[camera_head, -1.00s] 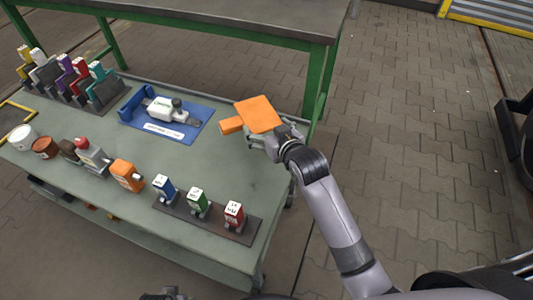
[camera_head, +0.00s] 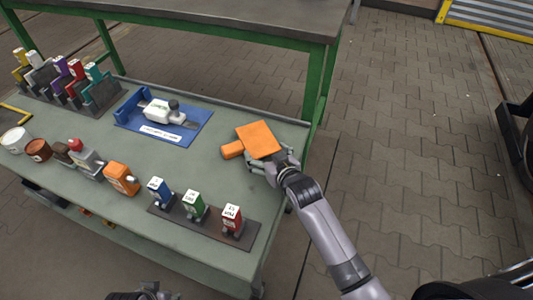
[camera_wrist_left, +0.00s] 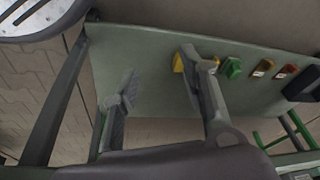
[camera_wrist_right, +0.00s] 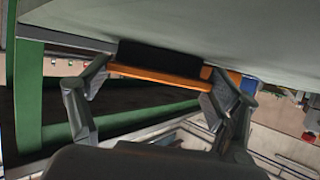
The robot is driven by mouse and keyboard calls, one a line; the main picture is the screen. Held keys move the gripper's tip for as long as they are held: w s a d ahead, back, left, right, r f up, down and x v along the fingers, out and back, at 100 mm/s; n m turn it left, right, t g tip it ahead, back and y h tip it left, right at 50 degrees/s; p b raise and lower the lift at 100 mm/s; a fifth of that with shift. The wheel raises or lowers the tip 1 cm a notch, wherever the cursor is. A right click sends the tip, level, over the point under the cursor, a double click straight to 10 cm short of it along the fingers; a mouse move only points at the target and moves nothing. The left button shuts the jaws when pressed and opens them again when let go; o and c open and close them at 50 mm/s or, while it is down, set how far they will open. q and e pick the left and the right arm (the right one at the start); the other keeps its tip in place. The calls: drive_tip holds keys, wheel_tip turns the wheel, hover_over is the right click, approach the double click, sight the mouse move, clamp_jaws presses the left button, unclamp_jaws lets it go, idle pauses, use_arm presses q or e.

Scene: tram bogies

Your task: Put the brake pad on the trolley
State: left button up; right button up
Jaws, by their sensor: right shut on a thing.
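The brake pad is an orange plate (camera_head: 258,140) with a rounded orange piece at its left side. My right gripper (camera_head: 283,160) is shut on it and holds it over the right end of the green trolley top (camera_head: 190,152). In the right wrist view, the pad's orange plate (camera_wrist_right: 165,76) and dark block lie between the fingertips, close to the pale green surface. I cannot tell whether it touches. My left gripper (camera_wrist_left: 155,75) is open and empty, with its fingers apart, in front of the trolley; its tip barely shows at the head view's bottom edge.
A blue tray (camera_head: 135,122) with a white device lies left of the pad. A dark rack holds blue, green and red items (camera_head: 231,218) at the near edge. An orange canister (camera_head: 121,178) and several containers stand left. A green-legged bench (camera_head: 230,20) stands behind.

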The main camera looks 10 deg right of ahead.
drive_tip(key=shift+r, duration=0.1)
drive_tip(key=o, duration=1.5)
drive_tip(key=shift+f, duration=0.2)
use_arm(q)
drive_tip(key=shift+r, duration=0.1)
use_arm(e)
drive_tip(key=shift+r, duration=0.1)
drive_tip(key=shift+s+r, duration=0.1)
drive_tip(key=shift+s, duration=0.1)
use_arm(q)
wheel_tip(320, 180, down, 10)
drive_tip(key=s+p, duration=0.1)
drive_tip(key=p, duration=0.1)
drive_tip(key=shift+s+g+p, duration=0.15)
drive_tip(key=shift+g+p, duration=0.15)
drive_tip(key=shift+p, duration=0.1)
use_arm(e)
drive_tip(key=v, duration=1.1)
drive_tip(key=shift+s+d+r, duration=0.15)
drive_tip(key=shift+s+r, duration=0.05)
drive_tip(key=shift+s, duration=0.1)
